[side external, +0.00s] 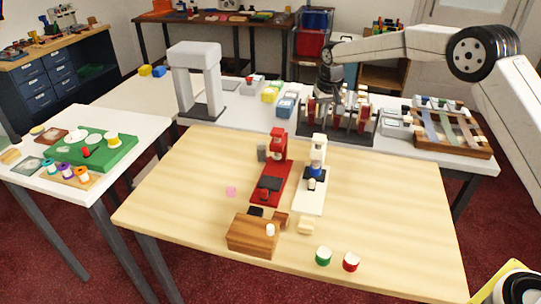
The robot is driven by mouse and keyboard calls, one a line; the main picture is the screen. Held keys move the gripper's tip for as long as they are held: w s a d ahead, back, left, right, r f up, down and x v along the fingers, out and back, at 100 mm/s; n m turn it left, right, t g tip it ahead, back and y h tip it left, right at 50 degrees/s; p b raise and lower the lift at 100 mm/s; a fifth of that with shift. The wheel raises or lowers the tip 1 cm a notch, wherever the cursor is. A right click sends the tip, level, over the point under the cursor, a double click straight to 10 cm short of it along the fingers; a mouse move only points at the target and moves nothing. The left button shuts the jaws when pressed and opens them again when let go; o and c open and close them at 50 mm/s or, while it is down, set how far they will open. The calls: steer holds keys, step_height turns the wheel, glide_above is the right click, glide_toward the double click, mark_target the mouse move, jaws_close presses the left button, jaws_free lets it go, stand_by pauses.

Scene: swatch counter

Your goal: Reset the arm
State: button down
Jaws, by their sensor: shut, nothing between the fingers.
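My white arm reaches in from the right, and my gripper (325,92) points down at the back of the scene. It is shut and small in this view. It appears in front of or above a dark rack (352,128) with red and white upright pieces; I cannot tell whether it touches them. No held object shows.
The light wood table (395,215) carries a red machine (277,150), a cream machine (318,155), a wooden box (252,235), a green pot (323,256) and a red pot (350,262). A wooden tray (455,150) and a white arch (192,60) stand behind. The table's right side is clear.

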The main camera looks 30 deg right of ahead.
steer(key=shift+s, duration=0.1)
steer(key=s+a+f+n, duration=0.1)
steer(key=s+a, duration=0.1)
steer(key=s, duration=1.5)
steer(key=s+a+f+n, duration=0.1)
steer(key=s+f+n, duration=0.1)
steer(key=s, duration=1.4)
steer(key=shift+s+a+y, duration=0.3)
steer(key=shift+s+a, duration=0.05)
steer(key=shift+a, duration=0.05)
